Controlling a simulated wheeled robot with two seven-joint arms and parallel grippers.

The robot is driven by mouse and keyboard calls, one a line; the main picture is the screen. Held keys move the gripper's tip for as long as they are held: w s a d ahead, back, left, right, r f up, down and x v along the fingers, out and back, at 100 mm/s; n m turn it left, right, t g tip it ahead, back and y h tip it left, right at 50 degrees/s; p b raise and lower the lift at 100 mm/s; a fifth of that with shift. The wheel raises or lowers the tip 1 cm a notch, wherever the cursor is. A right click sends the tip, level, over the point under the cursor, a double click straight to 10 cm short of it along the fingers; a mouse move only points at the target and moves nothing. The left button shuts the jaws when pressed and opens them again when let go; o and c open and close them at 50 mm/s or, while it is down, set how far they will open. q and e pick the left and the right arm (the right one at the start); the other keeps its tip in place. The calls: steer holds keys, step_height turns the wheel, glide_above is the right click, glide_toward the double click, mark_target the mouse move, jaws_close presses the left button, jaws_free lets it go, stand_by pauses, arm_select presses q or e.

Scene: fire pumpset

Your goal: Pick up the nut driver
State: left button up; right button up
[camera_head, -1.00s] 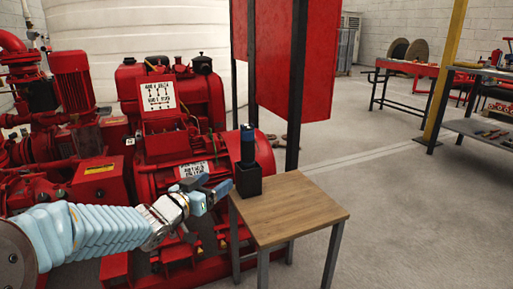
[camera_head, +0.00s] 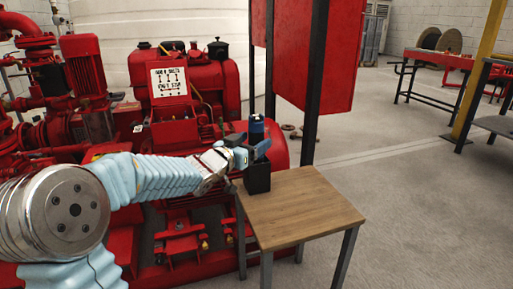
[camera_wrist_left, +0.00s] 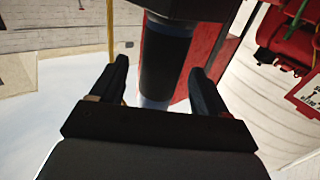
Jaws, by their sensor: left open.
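The nut driver (camera_head: 257,130) has a blue and black handle and stands upright in a black holder (camera_head: 257,178) on the small wooden table. My left gripper (camera_head: 257,150) is at the handle, with its fingers open around it in the head view. In the left wrist view the handle (camera_wrist_left: 165,65) shows between the two open fingers of the left gripper (camera_wrist_left: 160,85), with gaps on both sides. The lower part of the driver is hidden inside the holder. My right gripper is not in view.
The wooden table (camera_head: 305,207) is bare apart from the holder. A red pump set (camera_head: 185,95) stands behind and left of it. A red panel on dark posts (camera_head: 315,60) rises behind the table. Open floor (camera_head: 420,220) lies to the right.

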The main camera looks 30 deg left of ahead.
arm_select(q)
steer(key=w, duration=0.4)
steer(key=shift+w+d+r, duration=0.1)
steer(key=shift+w, duration=0.05)
steer(key=shift+r, duration=0.1)
steer(key=c, duration=1.1)
